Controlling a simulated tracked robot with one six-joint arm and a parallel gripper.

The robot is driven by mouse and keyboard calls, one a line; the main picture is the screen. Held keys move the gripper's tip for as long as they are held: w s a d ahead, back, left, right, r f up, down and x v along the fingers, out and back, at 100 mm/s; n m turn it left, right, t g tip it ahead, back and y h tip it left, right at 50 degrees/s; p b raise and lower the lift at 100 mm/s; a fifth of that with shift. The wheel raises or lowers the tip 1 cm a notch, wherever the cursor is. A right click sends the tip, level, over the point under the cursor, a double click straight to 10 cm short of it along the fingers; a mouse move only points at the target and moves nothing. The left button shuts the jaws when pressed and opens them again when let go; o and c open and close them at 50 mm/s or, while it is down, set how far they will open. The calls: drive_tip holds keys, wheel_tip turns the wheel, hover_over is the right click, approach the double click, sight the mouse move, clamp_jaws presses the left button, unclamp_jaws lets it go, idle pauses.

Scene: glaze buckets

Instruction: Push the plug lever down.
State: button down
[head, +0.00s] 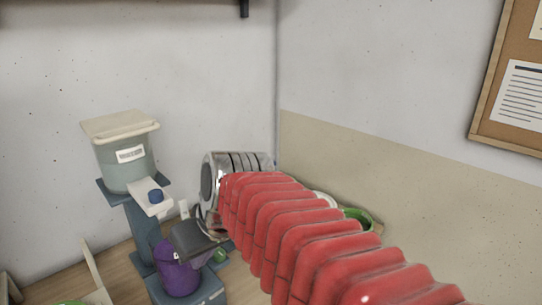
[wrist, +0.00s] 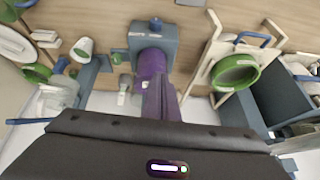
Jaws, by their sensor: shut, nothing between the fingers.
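A bucket (head: 123,160) with a cream lid stands on a blue-grey stand (head: 143,232) in the head view. I cannot tell for sure which part is the plug lever. A purple pail (head: 178,275) stands below on the stand's base; it also shows in the wrist view (wrist: 152,62). My gripper (head: 185,240) is dark and shut, above the pail's right side and lower than the spout block. In the wrist view its fingers (wrist: 162,100) overlap the pail, with nothing between them.
In the wrist view, a green-rimmed bucket (wrist: 235,72) in a wooden frame and a dark blue bin (wrist: 262,105) stand to the right.

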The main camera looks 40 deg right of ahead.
drive_tip(key=w+d+r+t, duration=0.1)
drive_tip(key=w+d+r, duration=0.3)
drive_tip(key=d, duration=0.4)
drive_tip(key=w+d+r+t, duration=0.1)
drive_tip(key=w+d+r, duration=0.4)
drive_tip(key=d, duration=0.2)
drive_tip(key=d+r+t, duration=0.1)
drive_tip(key=d+r, duration=0.2)
drive_tip(key=d, duration=0.6)
drive_tip(key=d+r+t, duration=0.1)
drive_tip(key=d+r, duration=0.2)
drive_tip(key=d, duration=0.6)
drive_tip(key=shift+d+n+t, duration=0.2)
drive_tip(key=shift+n+t, duration=0.2)
drive_tip(key=shift+w+f, duration=0.1)
drive_tip(key=shift+w, duration=0.05)
hover_over(272, 162)
drive_tip(key=w, duration=0.2)
drive_tip(key=f, duration=0.6)
drive_tip(key=shift+d, duration=0.2)
drive_tip(key=f, duration=0.1)
drive_tip(key=s+f, duration=0.1)
drive_tip(key=f, duration=0.1)
drive_tip(key=shift+s, duration=0.1)
drive_tip(key=shift+s+f, duration=0.2)
drive_tip(key=shift+f, duration=0.1)
